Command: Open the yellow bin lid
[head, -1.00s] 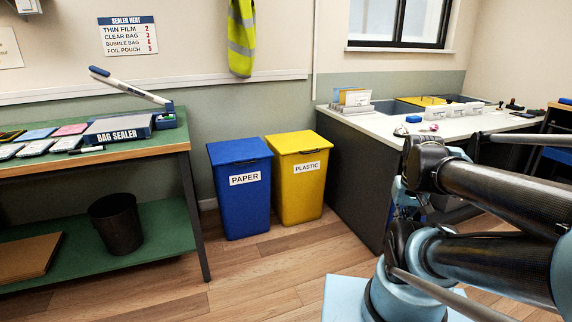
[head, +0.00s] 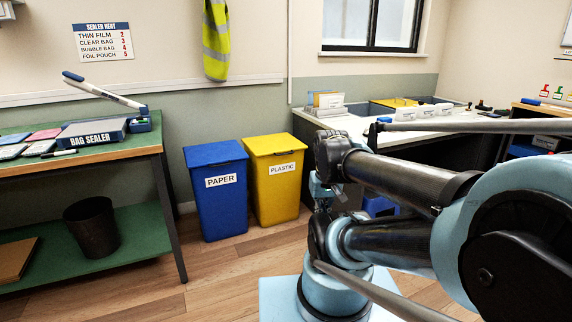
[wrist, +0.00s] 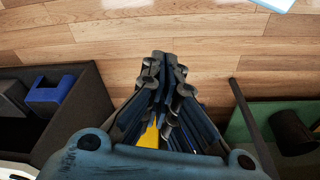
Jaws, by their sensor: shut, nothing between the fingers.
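The yellow bin (head: 277,190), labelled PLASTIC, stands on the wood floor in the head view, right of the blue PAPER bin. Its yellow lid (head: 271,145) is down and looks closed. In the wrist view, my gripper (wrist: 165,62) points over the floor with its fingers together and nothing held between them. A small patch of yellow (wrist: 150,137) shows between the finger links and may be the yellow bin; the rest there is hidden. My gripper is apart from the lid as far as I can see. I cannot make it out clearly in the head view.
The blue bin (head: 217,195) stands close beside the yellow bin. A green-topped workbench (head: 120,146) with a black wastebasket (head: 92,228) on its lower shelf is at left. A white-topped desk (head: 350,125) stands at right. Floor in front of the bins is clear.

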